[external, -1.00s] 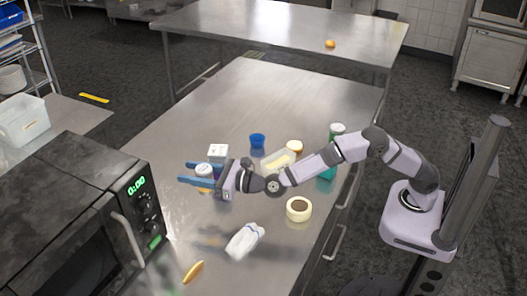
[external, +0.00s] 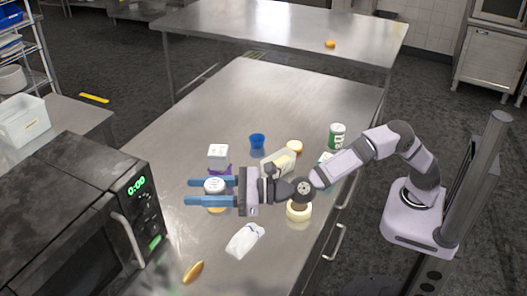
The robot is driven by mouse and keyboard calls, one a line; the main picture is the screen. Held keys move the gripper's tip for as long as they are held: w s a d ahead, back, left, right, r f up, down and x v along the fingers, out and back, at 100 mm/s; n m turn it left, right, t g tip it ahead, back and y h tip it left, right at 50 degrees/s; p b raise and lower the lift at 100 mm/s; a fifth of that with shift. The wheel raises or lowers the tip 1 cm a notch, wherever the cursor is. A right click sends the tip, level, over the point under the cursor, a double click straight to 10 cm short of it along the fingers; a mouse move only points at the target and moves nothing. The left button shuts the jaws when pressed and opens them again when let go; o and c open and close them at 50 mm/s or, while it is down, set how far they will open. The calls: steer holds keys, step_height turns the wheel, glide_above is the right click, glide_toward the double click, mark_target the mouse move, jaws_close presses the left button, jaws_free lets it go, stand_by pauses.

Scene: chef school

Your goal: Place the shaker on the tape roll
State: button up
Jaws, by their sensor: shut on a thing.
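The shaker (external: 214,185), with a round grey-white top, sits between the blue fingers of my gripper (external: 189,192). The gripper is shut on it, and a bit of yellow shows below the near finger. The shaker looks roughly upright; its lower part is mostly hidden by the finger. The tape roll (external: 299,216), a cream ring, lies on the steel table to the right of the gripper. My arm's wrist passes over it and hides part of its top. The shaker is well to the left of the tape roll.
A white-topped box (external: 218,152), a blue cup (external: 257,141), a pale container (external: 285,160) and a green can (external: 336,134) stand behind. A white crumpled item (external: 245,240) lies in front, with a yellow object (external: 193,272) nearer. A microwave (external: 75,215) is at left.

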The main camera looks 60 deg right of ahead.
steer(key=s, duration=0.8)
steer(key=s+d+f+m+h, duration=0.2)
steer(key=d+m+h, duration=0.3)
steer(key=d, duration=0.4)
steer(key=s+d+f+m+g+h+p, duration=0.1)
steer(key=s+d+m+h, duration=0.15)
steer(key=d+h, duration=0.6)
steer(key=s+d+f+m+h, duration=0.15)
steer(key=d+m+h, duration=0.35)
steer(key=d, duration=0.6)
steer(key=shift+n, duration=0.25)
steer(key=shift+w+a+f+p, duration=0.1)
steer(key=shift+f+p, duration=0.45)
steer(key=shift+f, duration=1.85)
steer(key=shift+a+f+p, duration=0.1)
steer(key=shift+f+p, duration=0.4)
steer(key=shift+f, duration=2.3)
steer(key=shift+f+b, duration=0.15)
steer(key=shift+b, duration=0.2)
steer(key=o, duration=1.2)
